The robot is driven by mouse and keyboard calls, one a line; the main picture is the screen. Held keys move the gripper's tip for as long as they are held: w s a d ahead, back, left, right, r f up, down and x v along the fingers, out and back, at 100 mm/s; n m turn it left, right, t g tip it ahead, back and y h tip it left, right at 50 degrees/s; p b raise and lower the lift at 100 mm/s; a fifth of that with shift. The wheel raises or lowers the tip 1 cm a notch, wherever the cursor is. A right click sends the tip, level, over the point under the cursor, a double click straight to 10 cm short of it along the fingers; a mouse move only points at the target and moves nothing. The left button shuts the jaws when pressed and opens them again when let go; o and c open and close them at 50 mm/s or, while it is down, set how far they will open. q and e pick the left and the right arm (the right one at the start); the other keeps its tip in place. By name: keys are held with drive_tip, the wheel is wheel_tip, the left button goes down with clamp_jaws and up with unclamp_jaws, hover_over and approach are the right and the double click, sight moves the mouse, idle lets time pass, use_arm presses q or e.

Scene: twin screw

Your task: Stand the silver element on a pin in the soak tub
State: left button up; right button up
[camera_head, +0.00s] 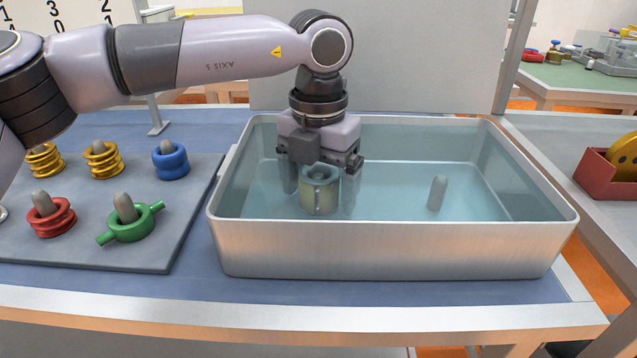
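The silver element (319,197) is a short pale grey cylinder, tinted by the water, in the left half of the soak tub (390,250). It stands upright, with a rounded pin tip showing at its top. My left gripper (320,188) points straight down over it. Its fingers are on either side of the element, with narrow gaps seeming to show, so it looks open. A bare grey pin (437,193) stands in the right half of the tub. My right gripper is not in view.
A grey board left of the tub holds gold (103,160), blue (171,161), red (51,217) and green (130,221) elements on pins. The metal tub walls stand above the blue table. A red box (608,185) with yellow discs is at the right.

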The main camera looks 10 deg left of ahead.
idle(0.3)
use_arm(q)
drive_tip(key=shift+r+p, duration=0.3)
drive_tip(key=shift+r, duration=3.25)
